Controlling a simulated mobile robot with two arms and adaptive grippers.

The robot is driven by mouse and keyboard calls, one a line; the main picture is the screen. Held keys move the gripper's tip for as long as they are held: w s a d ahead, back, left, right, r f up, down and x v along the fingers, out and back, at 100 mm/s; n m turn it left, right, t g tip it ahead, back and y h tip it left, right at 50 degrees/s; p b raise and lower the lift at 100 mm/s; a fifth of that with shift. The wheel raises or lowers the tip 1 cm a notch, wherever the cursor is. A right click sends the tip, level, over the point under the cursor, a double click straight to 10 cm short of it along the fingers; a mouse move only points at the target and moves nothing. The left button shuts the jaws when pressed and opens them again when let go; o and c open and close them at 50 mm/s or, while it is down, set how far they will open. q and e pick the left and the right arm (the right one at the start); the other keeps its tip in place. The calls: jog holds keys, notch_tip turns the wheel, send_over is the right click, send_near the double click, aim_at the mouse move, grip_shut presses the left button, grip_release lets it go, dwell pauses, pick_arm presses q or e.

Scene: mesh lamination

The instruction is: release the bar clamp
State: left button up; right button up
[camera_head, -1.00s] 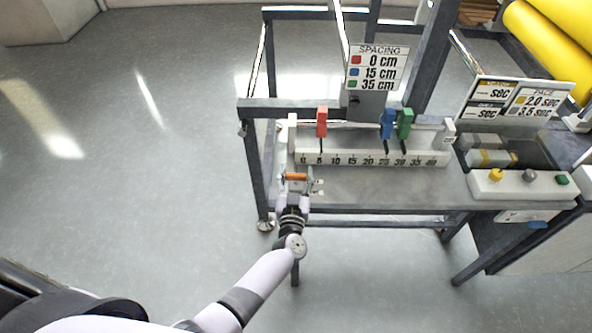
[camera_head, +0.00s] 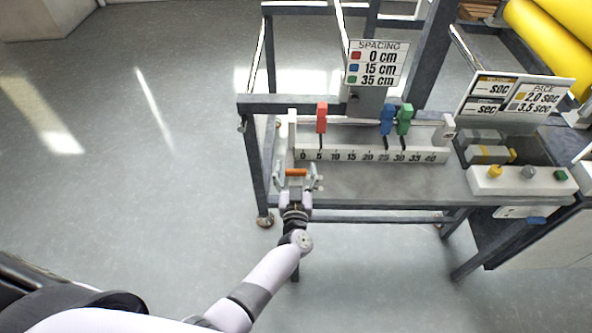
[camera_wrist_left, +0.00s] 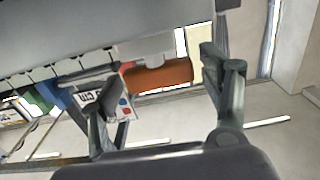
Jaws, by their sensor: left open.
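A white scale bar (camera_head: 370,156) with printed numbers lies along the table. An orange cylindrical handle (camera_head: 296,172), seemingly the bar clamp's, shows at the near side of its left end. My left gripper (camera_head: 296,178) is open, with one finger at each end of the handle. In the left wrist view the orange handle (camera_wrist_left: 160,75) lies across the space beyond and between the spread fingers (camera_wrist_left: 165,95). Visible gaps separate it from the right finger; contact at the left finger is unclear. The clamp's jaws cannot be made out. My right gripper is not in view.
A button box (camera_head: 522,180) sits at the right. Open floor lies left of the table.

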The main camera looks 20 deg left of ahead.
pick_arm(q)
jog(key=v, duration=0.7)
jog(key=shift+s, duration=0.25)
jog(key=shift+d, duration=0.1)
dwell(0.4)
jog(key=s+d+f+m+g+h+b, duration=0.15)
jog(key=s+f, duration=0.35)
jog(key=f, duration=0.5)
jog(key=s+f+m+g+h, duration=0.25)
jog(key=s+f, duration=0.35)
jog(key=f, duration=0.3)
jog(key=s+d+f+m+g+h+b, duration=0.1)
jog(key=s+f+m+g+h, duration=0.3)
jog(key=f, duration=0.6)
jog(key=s+a+f+g+y, duration=0.1)
jog(key=s+a+f+g, duration=0.1)
jog(key=s+f, duration=0.3)
jog(key=s+a+f+n+g+y+b, duration=0.1)
jog(key=s+a+f+g, duration=0.2)
jog(key=s, duration=1.1)
jog(key=s+a+f+n+g, duration=0.1)
jog(key=s+a+f+g, duration=0.2)
jog(key=s+a+f, duration=0.3)
jog(key=s, duration=0.4)
jog(key=shift+f+y+b, duration=0.35)
jog(key=shift+y+b, duration=0.05)
